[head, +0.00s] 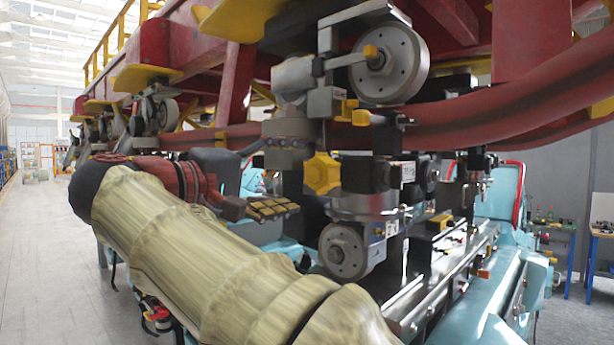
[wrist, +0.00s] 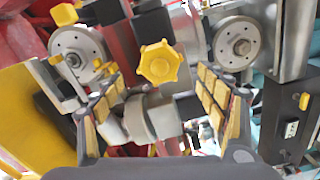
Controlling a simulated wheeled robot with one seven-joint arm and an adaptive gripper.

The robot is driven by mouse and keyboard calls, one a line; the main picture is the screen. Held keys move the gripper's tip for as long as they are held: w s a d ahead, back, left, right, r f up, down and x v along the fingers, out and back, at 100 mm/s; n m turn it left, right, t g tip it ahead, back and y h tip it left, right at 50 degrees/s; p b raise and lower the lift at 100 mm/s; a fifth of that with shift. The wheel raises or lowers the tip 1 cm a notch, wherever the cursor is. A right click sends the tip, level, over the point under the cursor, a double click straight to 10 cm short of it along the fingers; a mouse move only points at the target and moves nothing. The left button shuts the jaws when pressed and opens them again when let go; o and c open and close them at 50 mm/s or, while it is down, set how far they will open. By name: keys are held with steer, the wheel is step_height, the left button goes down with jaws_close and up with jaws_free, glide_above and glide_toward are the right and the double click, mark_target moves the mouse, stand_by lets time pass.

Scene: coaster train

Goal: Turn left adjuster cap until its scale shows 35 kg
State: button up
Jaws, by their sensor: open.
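A yellow lobed adjuster cap (head: 322,173) sits on the grey wheel assembly under the red track in the head view. It also shows in the wrist view (wrist: 159,62), above the middle, facing the camera. No scale reading is legible in either view, and I see only one such lobed cap. My gripper (head: 268,208) is open and empty, left of and a little below the cap in the head view. In the wrist view its yellow-padded fingers (wrist: 160,88) stand apart on either side of the picture, with the cap beyond and between them, touching neither.
An upper wheel (head: 390,62) and a lower wheel (head: 345,250) flank the cap closely. A red track tube (head: 500,105) runs behind and to the right. The teal coaster train (head: 480,305) lies below. Open grey floor (head: 38,240) is at the left.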

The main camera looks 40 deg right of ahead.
steer(key=shift+s+a, duration=0.1)
steer(key=shift+a, duration=1.15)
steer(key=w+a+f+n+t+y, duration=0.2)
steer(key=w+f+n+t+y, duration=0.15)
steer(key=w+f, duration=0.5)
steer(key=s+a+f+n+t+y, duration=0.1)
steer(key=a+f+n+y, duration=0.15)
steer(key=f, duration=0.65)
steer(key=a+f+n+y, duration=0.1)
steer(key=a+f+y, duration=0.15)
steer(key=f, duration=0.65)
steer(key=s+a+f+m+y+b, duration=0.1)
steer(key=s+a+f+y, duration=0.1)
steer(key=s+f, duration=0.5)
steer(key=s+a+f+m+y+b, duration=0.1)
steer(key=s+a+f+m+y, duration=0.1)
steer(key=s+f, duration=0.5)
steer(key=s+a+f+m+y+b, duration=0.1)
steer(key=s+a+f+y, duration=0.3)
steer(key=s+f, duration=0.3)
steer(key=shift+a+f+m+y, duration=0.2)
steer(key=shift+f+m+y, duration=0.4)
steer(key=shift+f, duration=2.15)
